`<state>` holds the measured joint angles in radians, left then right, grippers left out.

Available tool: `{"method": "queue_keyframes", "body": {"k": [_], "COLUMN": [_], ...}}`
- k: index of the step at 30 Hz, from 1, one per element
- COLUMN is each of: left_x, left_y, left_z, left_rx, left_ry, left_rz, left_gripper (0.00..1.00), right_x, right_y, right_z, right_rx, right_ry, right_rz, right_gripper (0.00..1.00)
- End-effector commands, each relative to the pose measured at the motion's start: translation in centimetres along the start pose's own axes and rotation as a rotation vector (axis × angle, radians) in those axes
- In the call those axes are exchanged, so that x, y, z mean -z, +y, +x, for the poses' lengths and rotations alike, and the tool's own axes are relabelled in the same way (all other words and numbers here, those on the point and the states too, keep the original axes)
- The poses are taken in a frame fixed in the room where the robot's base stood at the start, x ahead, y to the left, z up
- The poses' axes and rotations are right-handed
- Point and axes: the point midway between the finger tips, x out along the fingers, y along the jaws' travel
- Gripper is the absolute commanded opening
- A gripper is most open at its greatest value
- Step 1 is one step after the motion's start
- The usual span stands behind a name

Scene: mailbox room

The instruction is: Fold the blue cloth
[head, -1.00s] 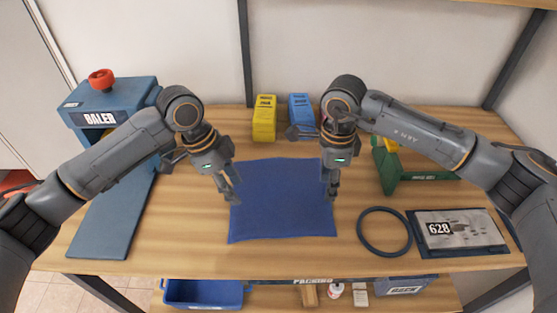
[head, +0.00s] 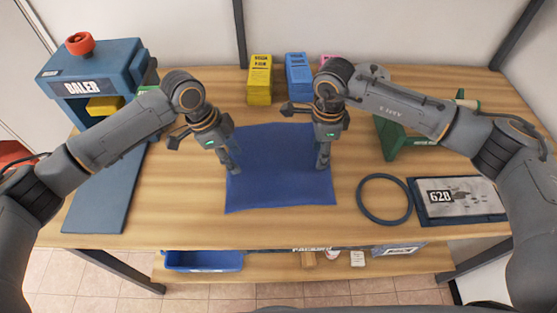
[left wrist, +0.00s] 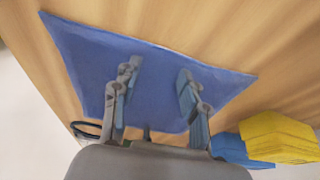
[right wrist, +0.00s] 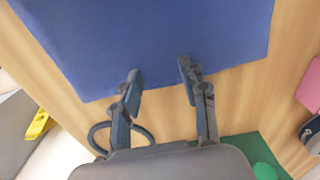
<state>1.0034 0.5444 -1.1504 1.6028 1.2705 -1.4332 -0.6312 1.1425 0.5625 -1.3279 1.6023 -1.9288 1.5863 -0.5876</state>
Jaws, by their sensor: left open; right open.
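The blue cloth (head: 280,185) lies flat and spread out on the wooden table. My left gripper (head: 232,168) is open over the cloth's left edge; in the left wrist view its fingers (left wrist: 155,88) stand apart with cloth (left wrist: 95,60) behind them. My right gripper (head: 323,165) is open at the cloth's right side; in the right wrist view its fingers (right wrist: 160,78) are apart near the cloth's edge (right wrist: 150,40). Neither gripper holds cloth. I cannot tell whether the fingertips touch it.
A blue baler (head: 90,80) stands at the left. Yellow (head: 260,80) and blue (head: 299,75) boxes stand behind the cloth. A dark ring (head: 384,199), a 628 plate (head: 458,200) and a green holder (head: 410,145) lie at the right. A blue bin (head: 203,261) sits on the lower shelf.

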Motion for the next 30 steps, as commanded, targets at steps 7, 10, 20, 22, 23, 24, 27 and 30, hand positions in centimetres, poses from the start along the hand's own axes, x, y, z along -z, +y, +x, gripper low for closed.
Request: {"method": "queue_keyframes", "body": {"k": [7,10,20,22,23,24,27,30], "left_x": [-0.03,-0.06,-0.16,-0.17,-0.17,-0.18,-0.19,-0.21], "left_y": [0.00,0.00,0.01,0.02,0.02,0.02,0.03,0.03], "left_z": [0.16,0.25,0.52,0.54,0.56,0.59,0.68,0.70], "left_rx": [0.000,0.000,0.000,-0.001,-0.001,-0.001,-0.001,-0.001], "left_ry": [0.000,0.000,-0.001,-0.001,-0.001,-0.001,-0.001,-0.002], "left_rz": [0.000,0.000,0.000,0.000,0.000,0.000,0.000,-0.001], "left_gripper": [0.43,0.43,0.23,0.16,0.13,0.09,0.00,0.00], "right_x": [-0.01,-0.02,-0.01,-0.01,0.00,0.00,0.01,0.02], "right_y": [0.00,0.00,0.02,0.03,0.03,0.04,0.04,0.05], "right_z": [0.16,0.26,0.57,0.58,0.61,0.64,0.73,0.75], "right_rx": [0.000,0.000,0.000,0.000,-0.001,-0.001,-0.001,-0.001], "right_ry": [0.000,0.000,0.000,0.000,0.001,0.001,0.001,0.001], "right_rz": [-0.001,-0.001,-0.001,-0.001,-0.001,-0.001,-0.001,-0.001], "right_gripper": [0.43,0.43,0.23,0.16,0.13,0.09,0.00,0.00]}}
